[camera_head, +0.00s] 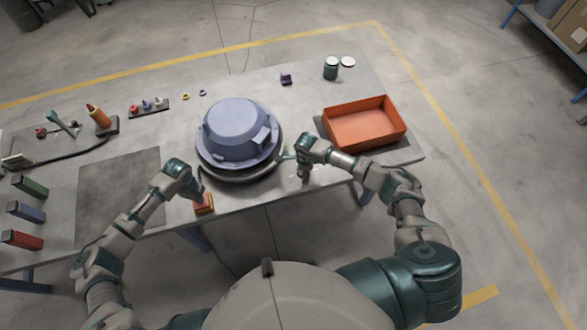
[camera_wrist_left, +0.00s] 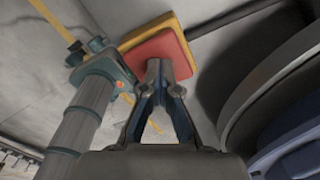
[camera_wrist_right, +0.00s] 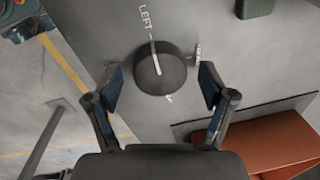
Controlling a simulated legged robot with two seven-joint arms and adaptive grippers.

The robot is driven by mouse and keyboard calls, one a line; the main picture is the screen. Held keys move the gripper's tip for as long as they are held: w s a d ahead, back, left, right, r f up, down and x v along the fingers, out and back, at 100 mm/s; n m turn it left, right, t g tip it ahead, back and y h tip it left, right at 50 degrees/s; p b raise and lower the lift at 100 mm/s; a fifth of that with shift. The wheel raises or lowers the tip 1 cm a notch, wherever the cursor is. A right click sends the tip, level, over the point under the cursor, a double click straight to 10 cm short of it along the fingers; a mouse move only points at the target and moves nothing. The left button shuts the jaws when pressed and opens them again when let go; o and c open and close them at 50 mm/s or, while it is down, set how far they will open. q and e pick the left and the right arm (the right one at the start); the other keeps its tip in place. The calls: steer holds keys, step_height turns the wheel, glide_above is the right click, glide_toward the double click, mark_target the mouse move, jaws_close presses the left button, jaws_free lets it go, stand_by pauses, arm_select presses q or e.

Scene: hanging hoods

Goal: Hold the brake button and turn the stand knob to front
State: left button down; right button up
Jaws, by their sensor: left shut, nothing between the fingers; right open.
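The brake button (camera_head: 204,201) is a red square pad on a yellow base at the table's front edge; it also shows in the left wrist view (camera_wrist_left: 160,50). My left gripper (camera_wrist_left: 160,68) is shut and empty, its fingertips at the red face, seemingly touching it. The stand knob (camera_wrist_right: 160,72) is a dark round dial in the right wrist view, its white line towards the word LEFT. Two other white marks beside it are hard to read. My right gripper (camera_wrist_right: 158,82) is open, with its fingers on either side of the knob, apparently apart from it.
A blue-violet hood (camera_head: 238,128) sits on a round stand (camera_head: 240,175) between my arms. An orange tray (camera_head: 364,124) stands to the right, with a green jar (camera_head: 331,68) behind it. Tools and coloured blocks lie on the left. A dark mat (camera_head: 118,185) lies left of the button.

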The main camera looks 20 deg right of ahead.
arm_select(q)
steer(key=shift+s+f, duration=0.1)
arm_select(e)
steer(key=c, duration=1.2)
steer(key=shift+m, duration=0.3)
steer(key=m, duration=0.3)
steer(key=shift+m, duration=0.3)
steer(key=m, duration=0.4)
steer(key=shift+a+m+h, duration=0.15)
steer(key=shift+m+h, duration=0.15)
steer(key=m, duration=0.4)
steer(key=shift+g, duration=0.4)
steer(key=shift+m, duration=2.5)
